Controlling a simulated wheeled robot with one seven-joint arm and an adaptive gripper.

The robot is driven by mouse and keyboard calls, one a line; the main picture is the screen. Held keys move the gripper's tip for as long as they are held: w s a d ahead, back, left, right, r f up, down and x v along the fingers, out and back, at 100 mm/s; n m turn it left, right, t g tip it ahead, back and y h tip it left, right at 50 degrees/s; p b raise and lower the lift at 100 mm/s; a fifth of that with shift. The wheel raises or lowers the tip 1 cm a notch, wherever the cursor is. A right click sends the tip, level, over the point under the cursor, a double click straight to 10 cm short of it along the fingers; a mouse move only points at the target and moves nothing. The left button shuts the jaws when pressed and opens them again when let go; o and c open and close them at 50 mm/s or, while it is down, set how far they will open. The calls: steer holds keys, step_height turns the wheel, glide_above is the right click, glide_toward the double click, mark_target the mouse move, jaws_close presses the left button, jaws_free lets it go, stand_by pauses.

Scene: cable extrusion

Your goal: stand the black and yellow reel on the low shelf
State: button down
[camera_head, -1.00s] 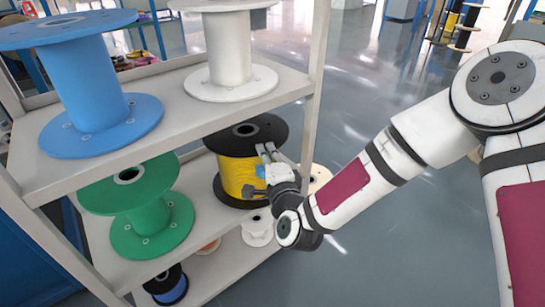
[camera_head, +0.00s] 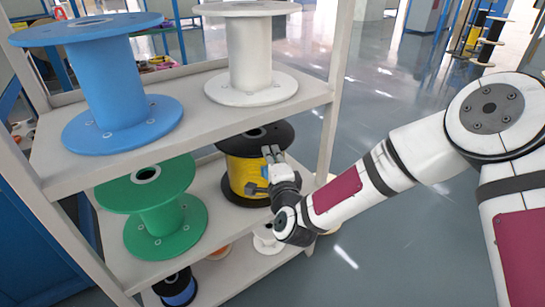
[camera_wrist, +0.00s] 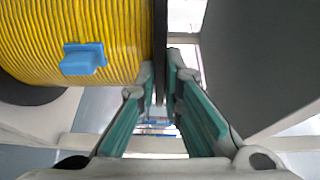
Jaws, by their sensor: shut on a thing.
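The black and yellow reel (camera_head: 243,175) is upright at the right end of the middle shelf board (camera_head: 215,222), its yellow winding between black flanges. Whether its lower flange touches the board is unclear. My gripper (camera_head: 272,155) is at the reel's right side, shut on the edge of its upper black flange. In the wrist view the flange runs between the fingertips (camera_wrist: 168,82), and the yellow winding (camera_wrist: 70,35) with a blue tag (camera_wrist: 83,59) fills the upper left. The lowest shelf board (camera_head: 228,272) is partly hidden by the board above.
A green reel (camera_head: 150,225) stands left on the middle board. Blue (camera_head: 115,90) and white (camera_head: 250,60) reels stand on the top board. Small reels, one black and blue (camera_head: 178,288), sit on the lowest board. A shelf post (camera_head: 335,90) rises nearby. Right floor is open.

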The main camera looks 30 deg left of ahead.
steer(key=shift+f+b, duration=0.6)
stand_by(0.8)
steer(key=c, duration=1.7)
jaws_free()
steer(key=shift+o, duration=0.2)
steer(key=shift+s+d, duration=0.1)
